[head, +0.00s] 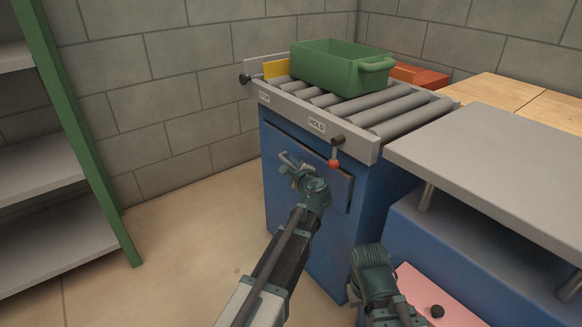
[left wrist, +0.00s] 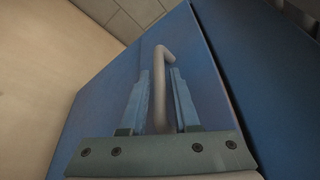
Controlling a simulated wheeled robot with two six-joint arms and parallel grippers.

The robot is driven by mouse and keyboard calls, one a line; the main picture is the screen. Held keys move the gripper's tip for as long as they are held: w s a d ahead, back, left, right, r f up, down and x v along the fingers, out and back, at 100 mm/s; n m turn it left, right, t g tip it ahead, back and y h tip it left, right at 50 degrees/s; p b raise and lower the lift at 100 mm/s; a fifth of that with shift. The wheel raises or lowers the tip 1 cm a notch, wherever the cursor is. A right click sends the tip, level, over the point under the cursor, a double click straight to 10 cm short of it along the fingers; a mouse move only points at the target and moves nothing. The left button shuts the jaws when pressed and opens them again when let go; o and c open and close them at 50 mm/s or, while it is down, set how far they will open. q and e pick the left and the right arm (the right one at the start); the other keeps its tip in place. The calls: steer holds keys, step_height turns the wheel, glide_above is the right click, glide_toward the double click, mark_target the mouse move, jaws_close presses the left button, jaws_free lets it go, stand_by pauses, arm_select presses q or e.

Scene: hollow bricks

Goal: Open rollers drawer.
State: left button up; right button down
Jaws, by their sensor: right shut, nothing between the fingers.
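The rollers drawer has a blue front (head: 333,191) in the cabinet under the roller conveyor. It looks closed or nearly so; a small gap cannot be ruled out. My left gripper (head: 291,164) is at the drawer's front. In the left wrist view the pale bar handle (left wrist: 161,90) stands between the two fingers of my left gripper (left wrist: 160,92), with a gap on each side, so the fingers are open around it. My right gripper (head: 355,290) is low in front of the cabinet, shut and empty, its fingertips mostly hidden by its wrist.
A green bin (head: 325,68) sits on the rollers (head: 400,107). A red-knobbed lever (head: 335,160) hangs from the conveyor's front rail above the drawer. A grey-topped bench (head: 490,165) stands at the right, a green-framed shelf (head: 85,130) at the left. Floor between shelf and cabinet is clear.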

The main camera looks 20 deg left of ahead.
arm_select(q)
steer(key=shift+w+a, duration=0.1)
steer(key=shift+w, duration=0.05)
jaws_close()
stand_by(1.4)
